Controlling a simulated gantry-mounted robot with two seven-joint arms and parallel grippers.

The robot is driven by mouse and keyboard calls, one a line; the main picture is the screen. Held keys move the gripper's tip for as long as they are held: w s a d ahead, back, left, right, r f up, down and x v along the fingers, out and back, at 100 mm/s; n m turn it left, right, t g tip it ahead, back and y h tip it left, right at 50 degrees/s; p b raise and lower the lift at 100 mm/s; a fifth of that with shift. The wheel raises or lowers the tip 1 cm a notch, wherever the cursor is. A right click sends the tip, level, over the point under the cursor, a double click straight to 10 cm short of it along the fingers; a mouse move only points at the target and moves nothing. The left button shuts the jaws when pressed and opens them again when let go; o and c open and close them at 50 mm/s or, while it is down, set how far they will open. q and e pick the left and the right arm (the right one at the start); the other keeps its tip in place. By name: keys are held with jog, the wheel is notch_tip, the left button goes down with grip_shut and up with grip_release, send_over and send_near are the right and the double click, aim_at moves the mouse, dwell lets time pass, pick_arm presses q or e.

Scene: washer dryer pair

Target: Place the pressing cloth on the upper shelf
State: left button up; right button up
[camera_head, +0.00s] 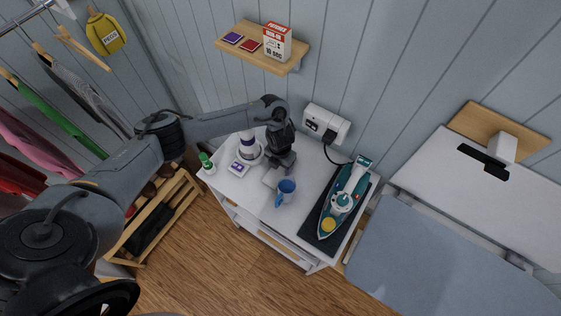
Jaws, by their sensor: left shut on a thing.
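My left gripper (277,171) reaches down over the white cabinet top and is shut on a small pale folded piece (270,181), which looks like the pressing cloth. It is partly hidden by the fingers, and I cannot tell whether it touches the cabinet top. The wooden upper shelf (291,61) is on the wall above and behind the gripper. It bears a purple packet (232,38), a red packet (250,45) and a white and red box (277,42). My right gripper is not in view.
A wall socket (326,124) sits behind. An ironing board (430,255) stands right.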

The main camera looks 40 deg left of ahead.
aim_at(280, 167)
pick_arm(q)
jog(key=shift+f, duration=0.2)
jog(key=shift+f, duration=0.2)
jog(key=o, duration=1)
jog(key=shift+o, duration=0.2)
jog(key=shift+r, duration=0.1)
jog(key=shift+r, duration=0.2)
jog(key=shift+o, duration=0.3)
notch_tip(280, 167, up, 4)
jog(key=shift+w+p, duration=0.1)
jog(key=shift+p, duration=0.35)
jog(key=shift+o, duration=0.2)
jog(key=shift+r, duration=0.65)
